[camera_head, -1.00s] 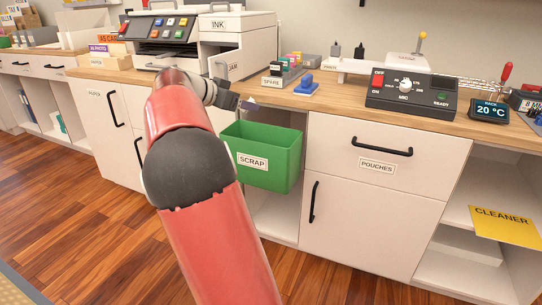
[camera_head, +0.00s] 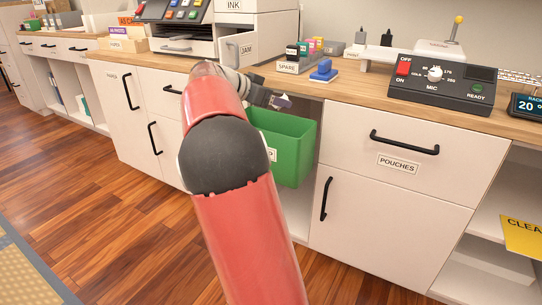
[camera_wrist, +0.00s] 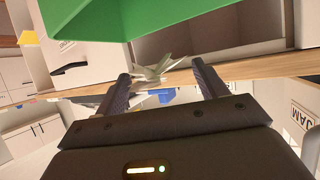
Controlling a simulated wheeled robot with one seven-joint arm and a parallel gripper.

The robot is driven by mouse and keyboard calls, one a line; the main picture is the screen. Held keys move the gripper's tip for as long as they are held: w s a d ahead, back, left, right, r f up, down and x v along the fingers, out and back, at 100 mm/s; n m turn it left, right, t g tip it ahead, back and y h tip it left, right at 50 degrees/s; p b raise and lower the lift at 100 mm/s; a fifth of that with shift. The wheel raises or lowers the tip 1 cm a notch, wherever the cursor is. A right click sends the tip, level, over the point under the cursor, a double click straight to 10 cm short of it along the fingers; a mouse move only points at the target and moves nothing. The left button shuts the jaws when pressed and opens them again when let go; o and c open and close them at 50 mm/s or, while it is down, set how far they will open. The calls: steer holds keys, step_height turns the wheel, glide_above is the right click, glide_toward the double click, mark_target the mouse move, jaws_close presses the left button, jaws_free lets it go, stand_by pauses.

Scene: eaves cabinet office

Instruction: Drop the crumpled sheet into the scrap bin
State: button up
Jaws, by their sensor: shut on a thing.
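The crumpled sheet (camera_wrist: 157,72) is a small pale, jagged piece between the two fingertips in the wrist view. My gripper (camera_wrist: 163,78) is shut on it. In the head view the gripper (camera_head: 268,97) is beside the counter's front edge, and the sheet (camera_head: 284,101) shows as a small pale bit at its tip, just above the bin's rim in the picture. The green scrap bin (camera_head: 293,153) hangs at the cabinet front, its label mostly hidden by my arm. In the wrist view the bin (camera_wrist: 100,18) fills the top, close to the sheet. The bin's inside is mostly hidden.
The counter edge (camera_head: 350,98) runs behind the gripper. On it are a blue stamp-like thing (camera_head: 323,71), a SPARE holder (camera_head: 288,68), a black control box (camera_head: 440,85) and a printer (camera_head: 174,30). The POUCHES drawer (camera_head: 400,150) is right of the bin. The wooden floor is clear.

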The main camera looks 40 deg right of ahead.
steer(key=shift+f, duration=0.1)
steer(key=o, duration=1)
steer(key=v, duration=0.8)
steer(key=shift+p, duration=0.3)
steer(key=s+a+f+n+t+y+p, duration=0.2)
steer(key=s+a+n+y+p, duration=0.1)
steer(key=s+a+n, duration=0.3)
steer(key=s+a+f+n+t+y+p, duration=0.2)
steer(key=s+a+n+y, duration=0.3)
steer(key=s+a, duration=0.6)
steer(key=s+a+f+n+t+y+p, duration=0.1)
steer(key=s+a+f+n+y+p, duration=0.2)
steer(key=s+a+n, duration=0.4)
steer(key=shift+s+a+f+t+y+p, duration=0.15)
steer(key=shift+s+a+y+p, duration=0.15)
steer(key=shift+s, duration=0.45)
steer(key=shift+s+a+t+y+p, duration=0.1)
steer(key=shift+s+a+y+p, duration=0.2)
steer(key=shift+s, duration=0.4)
steer(key=shift+s+a+f+t+y+p, duration=0.1)
steer(key=shift+s+a+t+y+p, duration=0.15)
steer(key=shift+s, duration=0.5)
